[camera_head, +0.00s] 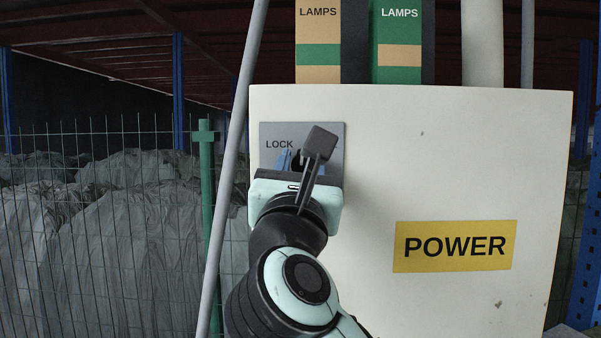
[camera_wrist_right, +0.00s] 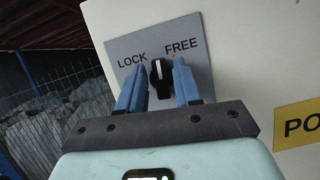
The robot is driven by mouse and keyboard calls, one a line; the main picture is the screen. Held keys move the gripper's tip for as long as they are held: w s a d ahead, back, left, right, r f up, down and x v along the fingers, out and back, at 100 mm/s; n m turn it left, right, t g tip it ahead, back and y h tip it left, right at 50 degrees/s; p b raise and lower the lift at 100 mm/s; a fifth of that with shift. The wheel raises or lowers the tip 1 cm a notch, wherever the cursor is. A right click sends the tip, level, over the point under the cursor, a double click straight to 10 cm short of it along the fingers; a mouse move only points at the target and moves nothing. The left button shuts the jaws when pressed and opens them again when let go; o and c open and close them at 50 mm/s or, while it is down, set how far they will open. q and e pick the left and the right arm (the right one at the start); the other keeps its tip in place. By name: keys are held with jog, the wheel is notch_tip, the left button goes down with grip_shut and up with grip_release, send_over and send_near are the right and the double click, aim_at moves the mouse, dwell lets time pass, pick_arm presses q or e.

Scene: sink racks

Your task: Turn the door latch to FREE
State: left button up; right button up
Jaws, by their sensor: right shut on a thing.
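The door latch is a black knob (camera_wrist_right: 161,79) with a white pointer line, on a grey plate (camera_wrist_right: 208,72) marked LOCK on the left and FREE on the right. In the right wrist view the pointer aims up the plate, between the two words. A small red mark lies just below FREE. My right gripper (camera_head: 294,160) is at the plate, with its blue fingers on either side of the knob and shut on it. In the head view my wrist and its camera stalk hide most of the knob and the word FREE. My left gripper is not in view.
The plate is on a pale cabinet (camera_head: 380,160) with a yellow POWER label (camera_head: 455,246). Two LAMPS columns (camera_head: 318,40) rise behind it. A grey slanted pole (camera_head: 232,170) and a wire fence (camera_head: 110,220) stand to the left. The cabinet's front right of the plate is clear.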

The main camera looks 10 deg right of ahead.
jog(key=m+g+h, duration=0.1)
jog(key=m+h, duration=0.1)
jog(key=m, duration=0.3)
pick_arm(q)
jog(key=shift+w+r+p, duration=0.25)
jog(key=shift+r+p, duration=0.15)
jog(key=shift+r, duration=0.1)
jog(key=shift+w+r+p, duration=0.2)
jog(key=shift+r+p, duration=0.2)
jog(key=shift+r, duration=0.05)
pick_arm(e)
jog(key=shift+m+g+h, duration=0.5)
jog(key=shift+m+g, duration=0.05)
jog(key=shift+m, duration=0.85)
jog(key=shift+m+g+h, duration=0.5)
jog(key=shift+m+g, duration=0.05)
jog(key=shift+m, duration=1.15)
jog(key=o, duration=1.1)
jog(key=shift+c, duration=0.2)
